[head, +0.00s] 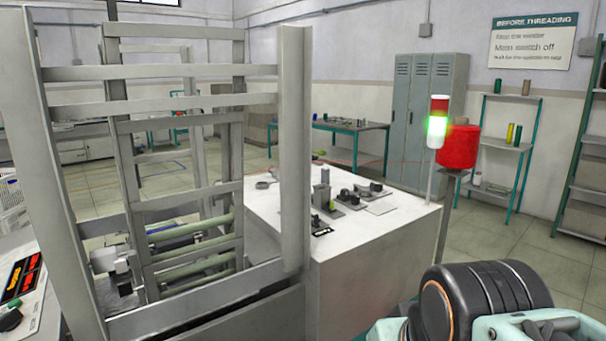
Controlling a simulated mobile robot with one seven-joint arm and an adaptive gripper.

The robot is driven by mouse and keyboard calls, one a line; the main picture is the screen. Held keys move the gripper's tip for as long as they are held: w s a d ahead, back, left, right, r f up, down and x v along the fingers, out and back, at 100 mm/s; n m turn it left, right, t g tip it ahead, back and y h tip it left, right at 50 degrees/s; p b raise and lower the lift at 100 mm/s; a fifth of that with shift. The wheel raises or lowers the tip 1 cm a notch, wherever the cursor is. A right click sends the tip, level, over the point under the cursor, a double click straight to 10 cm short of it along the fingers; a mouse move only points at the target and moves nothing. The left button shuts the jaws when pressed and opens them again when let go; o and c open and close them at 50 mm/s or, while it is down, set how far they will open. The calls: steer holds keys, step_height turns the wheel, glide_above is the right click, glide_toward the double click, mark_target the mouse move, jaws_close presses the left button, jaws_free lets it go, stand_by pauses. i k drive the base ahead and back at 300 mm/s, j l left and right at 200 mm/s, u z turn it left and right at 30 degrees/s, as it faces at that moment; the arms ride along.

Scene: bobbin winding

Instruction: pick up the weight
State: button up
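I cannot single out the weight for certain in the head view. Several small grey and black parts sit on the white bench top (392,218), some of them too small to name. Among them are an upright grey block (325,177), black knob-like pieces (347,196) and a ring-shaped grey piece (266,184) farther left. What seems to be a link of my arm fills the lower right corner, apart from these parts. My gripper's fingers are not in view.
A tall grey metal frame (295,130) with crossbars and pale rollers (190,258) stands close on the left. A signal lamp (436,130) glows green beside a red spool (459,147) behind the bench. Grey lockers (425,100) and shelves stand farther back. Open floor lies at right.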

mark_target(324, 172)
steer(key=i+l+u, duration=0.1)
steer(key=i+l, duration=0.25)
steer(key=l, duration=0.3)
steer(key=i+l+u, duration=0.15)
steer(key=l, duration=0.2)
steer(key=i+l+u, duration=0.1)
steer(key=l, duration=0.25)
steer(key=i+l, duration=0.25)
steer(key=l+u, duration=0.4)
steer(key=k+j+u, duration=0.1)
steer(key=j+u, duration=0.25)
steer(key=i+z, duration=0.2)
steer(key=z, duration=0.75)
steer(key=i+l+u, duration=0.1)
steer(key=l+u, duration=0.15)
steer(key=l, duration=0.15)
